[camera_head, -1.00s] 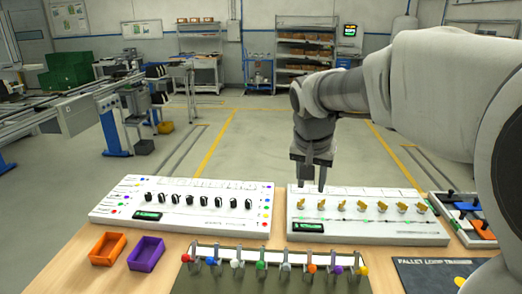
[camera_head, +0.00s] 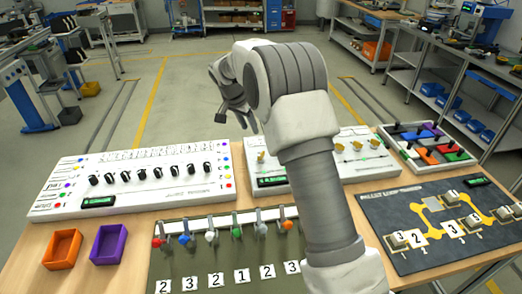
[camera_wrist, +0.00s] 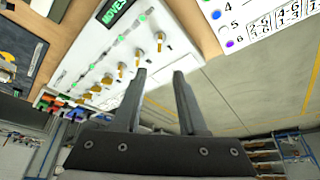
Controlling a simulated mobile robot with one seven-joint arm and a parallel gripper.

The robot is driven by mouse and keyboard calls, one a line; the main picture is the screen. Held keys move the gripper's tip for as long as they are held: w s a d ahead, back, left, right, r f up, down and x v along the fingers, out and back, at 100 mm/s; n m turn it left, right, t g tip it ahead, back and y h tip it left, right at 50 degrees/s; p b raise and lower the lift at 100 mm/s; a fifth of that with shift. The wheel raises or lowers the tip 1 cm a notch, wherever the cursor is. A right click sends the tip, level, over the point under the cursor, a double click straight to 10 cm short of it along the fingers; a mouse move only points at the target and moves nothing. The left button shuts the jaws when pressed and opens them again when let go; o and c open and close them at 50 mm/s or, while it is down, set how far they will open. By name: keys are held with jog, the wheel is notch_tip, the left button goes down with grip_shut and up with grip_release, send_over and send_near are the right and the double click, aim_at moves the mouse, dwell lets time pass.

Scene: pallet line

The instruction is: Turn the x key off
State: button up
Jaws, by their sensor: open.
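The white key panel (camera_head: 270,182) with a row of gold keys stands on the table, largely hidden behind my arm in the head view. One gold key (camera_head: 261,156) shows left of my arm and others show right of it. In the wrist view the panel (camera_wrist: 85,45) is tilted, with the row of keys (camera_wrist: 121,68) running diagonally beside green lights. I cannot read which key is x. My gripper (camera_head: 237,119) is open and empty, above and behind the panel's left end; its two fingers show apart in the wrist view (camera_wrist: 160,74).
A white panel with black knobs (camera_head: 140,195) is at left. An orange tray (camera_head: 62,249) and a purple tray (camera_head: 109,244) lie before it. A lever board (camera_head: 205,262) is in front, a dark pallet board (camera_head: 415,225) and colored-block tray (camera_head: 428,147) at right.

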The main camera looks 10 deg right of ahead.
aim_at(261, 153)
jog(key=p+x, duration=0.1)
jog(key=x, duration=1.5)
jog(key=shift+f+p, duration=0.2)
jog(key=shift+p, duration=0.1)
grip_shut()
